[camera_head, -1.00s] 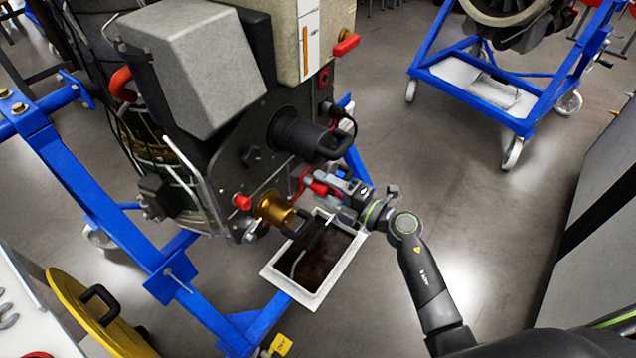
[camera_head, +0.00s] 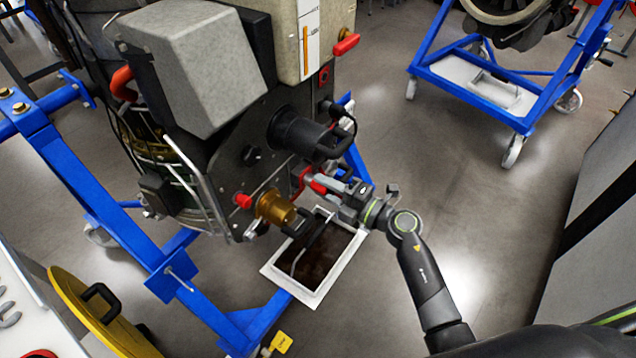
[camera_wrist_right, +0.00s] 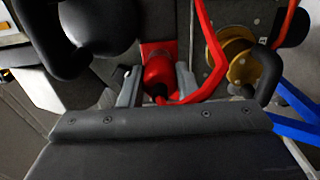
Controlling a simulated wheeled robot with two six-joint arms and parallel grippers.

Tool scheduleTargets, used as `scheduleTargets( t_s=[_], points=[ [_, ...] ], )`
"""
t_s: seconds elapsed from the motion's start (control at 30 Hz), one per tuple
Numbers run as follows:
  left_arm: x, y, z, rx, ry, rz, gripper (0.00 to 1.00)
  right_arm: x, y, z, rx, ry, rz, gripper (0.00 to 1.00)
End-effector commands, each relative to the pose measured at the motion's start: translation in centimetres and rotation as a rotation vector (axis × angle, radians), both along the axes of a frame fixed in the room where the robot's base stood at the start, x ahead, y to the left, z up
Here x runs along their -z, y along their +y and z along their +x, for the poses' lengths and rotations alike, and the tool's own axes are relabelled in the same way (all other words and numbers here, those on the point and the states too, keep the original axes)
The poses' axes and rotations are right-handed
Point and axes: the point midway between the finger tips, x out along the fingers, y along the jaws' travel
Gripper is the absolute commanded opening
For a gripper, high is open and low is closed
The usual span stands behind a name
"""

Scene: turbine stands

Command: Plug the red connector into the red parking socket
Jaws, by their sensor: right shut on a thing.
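My right gripper (camera_head: 324,184) is in the middle of the head view, at the machine's panel, below the black round plug. It is shut on the red connector (camera_head: 318,188). In the right wrist view the red connector (camera_wrist_right: 158,74) sits between the two grey fingers (camera_wrist_right: 158,88). A red cable (camera_wrist_right: 208,50) bends up from it. A red plate, which looks like the red socket (camera_wrist_right: 158,47), is right behind the connector; a red edge of it shows in the head view (camera_head: 298,176). How deep the connector sits is hidden. My left gripper is out of view.
A black round plug (camera_head: 305,133) with a handle is just above my gripper, and a brass fitting (camera_head: 272,208) is at its lower left. Blue stand bars (camera_head: 110,210) run around the machine. A white-rimmed tray (camera_head: 283,283) lies below. Open floor is at the right.

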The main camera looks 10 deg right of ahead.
Motion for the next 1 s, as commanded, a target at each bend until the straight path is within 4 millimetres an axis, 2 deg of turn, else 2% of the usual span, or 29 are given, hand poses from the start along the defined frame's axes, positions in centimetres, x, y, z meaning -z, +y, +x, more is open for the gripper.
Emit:
scheduleTargets(
  t_s=[1.0],
  points=[
    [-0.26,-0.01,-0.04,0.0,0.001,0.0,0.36,0.01,-0.88,-0.9,0.0,0.001,-0.001,0.0]
  ],
)
